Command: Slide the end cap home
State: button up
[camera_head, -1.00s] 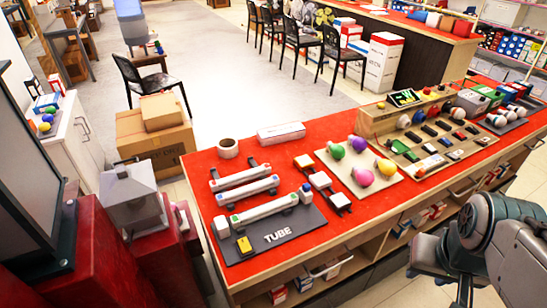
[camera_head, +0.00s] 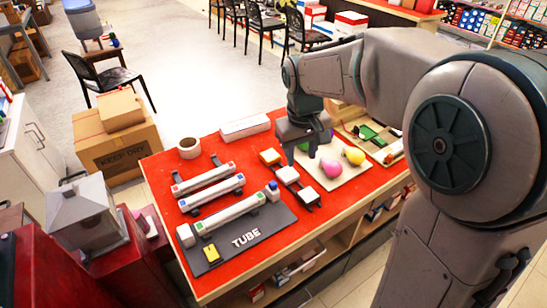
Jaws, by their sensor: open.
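A grey mat (camera_head: 258,250) printed TUBE lies at the table's near left. On it is a long whitish tube (camera_head: 230,215) with green marks near its ends. A white block (camera_head: 185,236) is at the tube's left end. A small blue-topped piece (camera_head: 272,191) is at its right end; I cannot tell whether it touches the tube. I cannot tell for sure which piece is the end cap. My gripper (camera_head: 301,154) is open, pointing down behind and right of the mat, with nothing seen in it.
Two similar tubes (camera_head: 203,179) lie on racks behind the mat. A row of square blocks (camera_head: 287,174) stands between the mat and the bulb board (camera_head: 345,173). A tape roll (camera_head: 188,148) and white box (camera_head: 245,127) are at the back.

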jog(key=n+g, duration=0.1)
jog(key=n, duration=0.1)
send_over(273, 182)
notch_tip(273, 182, down, 4)
notch_tip(273, 182, down, 14)
jog(key=shift+p, duration=0.9)
grip_shut()
